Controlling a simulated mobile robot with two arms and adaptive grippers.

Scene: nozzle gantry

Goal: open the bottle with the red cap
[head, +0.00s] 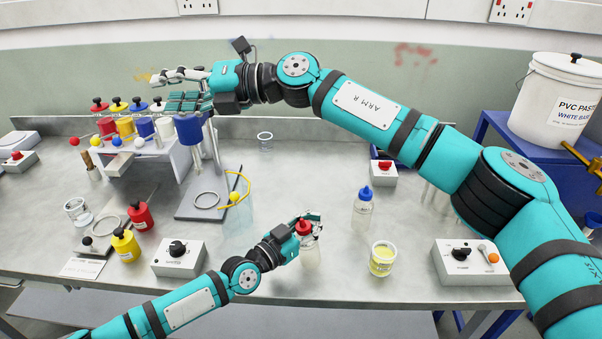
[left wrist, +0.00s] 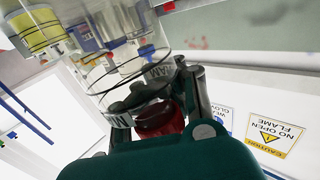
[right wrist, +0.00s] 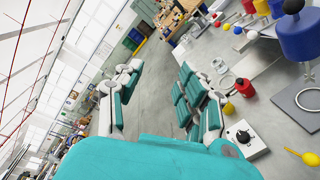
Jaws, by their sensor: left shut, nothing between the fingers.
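The clear bottle (head: 311,253) with the red cap (head: 304,227) stands near the front middle of the bench. My left gripper (head: 309,217) is at the cap, with its fingers around the cap's height, and partly hides it. The left wrist view also shows the red cap (left wrist: 157,119) close in front of the gripper, with clear glass beyond. My left gripper is shut with no grip on the cap; I cannot tell whether they touch. My right gripper (head: 163,88) is open and empty, high over the rack at the back left, and its spread fingers show in the right wrist view.
A blue-capped bottle (head: 362,211) and a beaker of yellow liquid (head: 382,260) stand right of the red-capped bottle. A knob box (head: 179,257), a yellow bottle (head: 126,246) and a red bottle (head: 140,216) stand left. A switch box (head: 470,262) is at the front right.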

